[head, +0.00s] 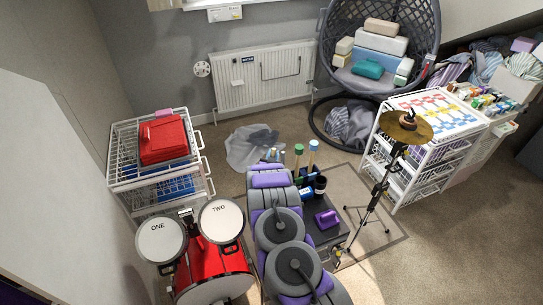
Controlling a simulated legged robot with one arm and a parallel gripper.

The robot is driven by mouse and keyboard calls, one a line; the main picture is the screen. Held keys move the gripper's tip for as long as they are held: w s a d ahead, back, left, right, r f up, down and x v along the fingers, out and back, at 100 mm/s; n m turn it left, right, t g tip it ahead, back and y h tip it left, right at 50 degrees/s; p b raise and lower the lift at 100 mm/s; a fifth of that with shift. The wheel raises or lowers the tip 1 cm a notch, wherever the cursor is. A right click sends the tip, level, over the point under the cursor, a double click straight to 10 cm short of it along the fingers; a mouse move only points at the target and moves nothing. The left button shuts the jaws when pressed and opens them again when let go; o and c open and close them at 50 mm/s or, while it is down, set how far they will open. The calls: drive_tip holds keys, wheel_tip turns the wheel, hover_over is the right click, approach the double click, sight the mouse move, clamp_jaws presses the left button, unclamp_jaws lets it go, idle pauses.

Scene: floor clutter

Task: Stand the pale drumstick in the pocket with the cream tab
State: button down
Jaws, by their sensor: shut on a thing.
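My arm reaches forward from the bottom middle, and my gripper (269,166) is at its far end, partly hidden by the arm's own links. The jaws are shut; a thin pale piece, seemingly the pale drumstick (283,157), shows just beside the gripper's far end. Most of it is hidden. The cream tab cannot be made out, and my arm covers the left part of this area.
A purple object (326,219) lies on the dark surface right of my arm. A cymbal (406,127) on a tripod stands further right. Red drums (212,268) stand left. A white wire rack (158,172) is at the left wall. Grey cloth (253,147) lies on the carpet ahead.

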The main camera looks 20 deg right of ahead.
drive_tip(key=shift+d, duration=0.2)
drive_tip(key=c, duration=1.1)
unclamp_jaws()
drive_tip(key=shift+d, duration=0.15)
drive_tip(key=shift+o, duration=1.3)
drive_tip(key=shift+a, duration=0.25)
drive_tip(key=shift+a+r, duration=0.1)
drive_tip(key=shift+a, duration=0.15)
